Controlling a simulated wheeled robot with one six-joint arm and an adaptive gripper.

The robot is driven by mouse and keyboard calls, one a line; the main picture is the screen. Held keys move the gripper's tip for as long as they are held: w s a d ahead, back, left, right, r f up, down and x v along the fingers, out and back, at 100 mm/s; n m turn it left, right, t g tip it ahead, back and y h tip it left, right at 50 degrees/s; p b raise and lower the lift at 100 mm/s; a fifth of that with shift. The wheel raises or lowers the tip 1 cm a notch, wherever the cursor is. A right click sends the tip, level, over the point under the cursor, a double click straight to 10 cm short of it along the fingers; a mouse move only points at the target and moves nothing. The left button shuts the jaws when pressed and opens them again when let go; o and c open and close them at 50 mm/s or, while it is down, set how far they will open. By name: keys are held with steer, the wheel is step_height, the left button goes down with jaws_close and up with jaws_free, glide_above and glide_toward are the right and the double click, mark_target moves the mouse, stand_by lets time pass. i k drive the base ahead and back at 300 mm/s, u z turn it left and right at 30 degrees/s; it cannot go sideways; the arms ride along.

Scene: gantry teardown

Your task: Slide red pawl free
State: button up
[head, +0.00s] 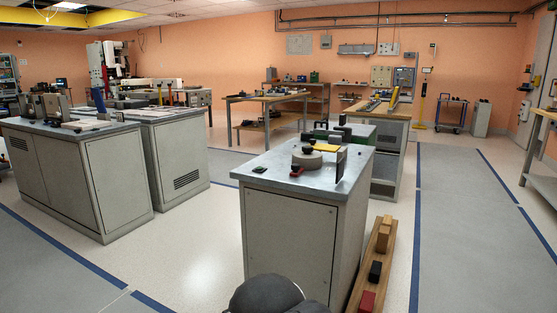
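A small red part (297,171), which looks like the red pawl, lies on the metal top of the grey cabinet (290,240) in front of me. It sits near the front edge, close to a round grey-tan disc (307,158). I cannot tell from here whether the red part touches the disc or how it is held. My gripper is not seen; only a dark rounded part of my own arm shows at the bottom edge.
A dark upright plate (341,164) and a yellow piece (325,147) stand near the disc. A small dark green item (259,169) lies at the front left. A wooden rail (362,283) with blocks lies on the floor at right. Grey cabinets (72,175) stand left; floor between is clear.

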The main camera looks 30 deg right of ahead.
mark_target(297, 169)
steer(key=z, duration=0.25)
steer(key=i, duration=0.85)
steer(key=z, duration=0.5)
